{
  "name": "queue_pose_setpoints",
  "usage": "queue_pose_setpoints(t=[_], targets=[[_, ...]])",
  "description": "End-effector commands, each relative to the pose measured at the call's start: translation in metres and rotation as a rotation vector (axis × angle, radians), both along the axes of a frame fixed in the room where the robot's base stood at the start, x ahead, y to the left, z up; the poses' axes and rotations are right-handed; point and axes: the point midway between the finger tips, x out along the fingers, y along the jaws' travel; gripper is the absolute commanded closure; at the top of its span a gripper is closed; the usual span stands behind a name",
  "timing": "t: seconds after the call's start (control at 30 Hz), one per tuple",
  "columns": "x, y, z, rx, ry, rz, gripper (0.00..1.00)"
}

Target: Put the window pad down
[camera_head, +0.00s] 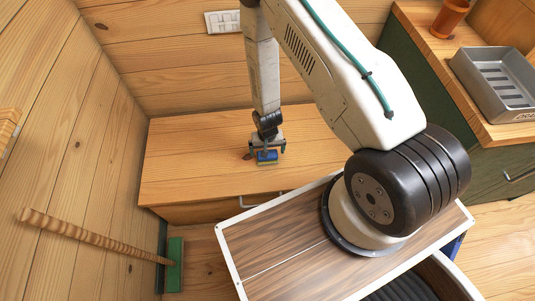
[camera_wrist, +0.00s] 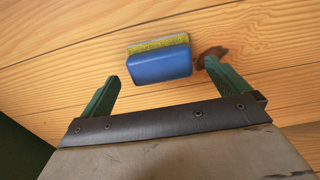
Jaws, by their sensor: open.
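The window pad (camera_head: 267,157) is a small blue block with a yellow-green layer. It is on or just over the wooden chest top (camera_head: 200,165); I cannot tell for sure if it touches. In the wrist view the pad (camera_wrist: 160,61) lies just beyond and between the two green fingertips, with bare wood around it. My gripper (camera_wrist: 158,86) is open, its fingers apart from the pad on both sides. In the head view my gripper (camera_head: 267,147) is directly above the pad, small and partly blending with it.
A broom (camera_head: 100,240) with a green head leans at the left wall. A grey metal tray (camera_head: 490,85) and an orange-brown cup (camera_head: 450,18) stand on the green cabinet's wooden top at right.

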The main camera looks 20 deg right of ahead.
Motion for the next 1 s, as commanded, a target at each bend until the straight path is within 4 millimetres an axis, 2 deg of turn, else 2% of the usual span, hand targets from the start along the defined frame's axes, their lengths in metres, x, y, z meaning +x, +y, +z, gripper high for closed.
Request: queue_pose_setpoints(t=[0.1, 0.3, 0.43, 0.63, 0.73, 0.87, 1.0], targets=[[0.001, 0.0, 0.028, 0.0, -0.003, 0.0, 0.0], [0.001, 0.0, 0.063, 0.0, -0.002, 0.0, 0.0], [0.001, 0.0, 0.075, 0.001, -0.001, 0.0, 0.0], [0.001, 0.0, 0.083, 0.0, -0.001, 0.001, 0.0], [0.008, 0.0, 0.099, 0.001, -0.008, 0.006, 0.0], [0.024, -0.001, 0.151, 0.001, -0.022, 0.027, 0.0], [0.035, -0.005, 0.227, 0.0, -0.036, 0.059, 0.0]])
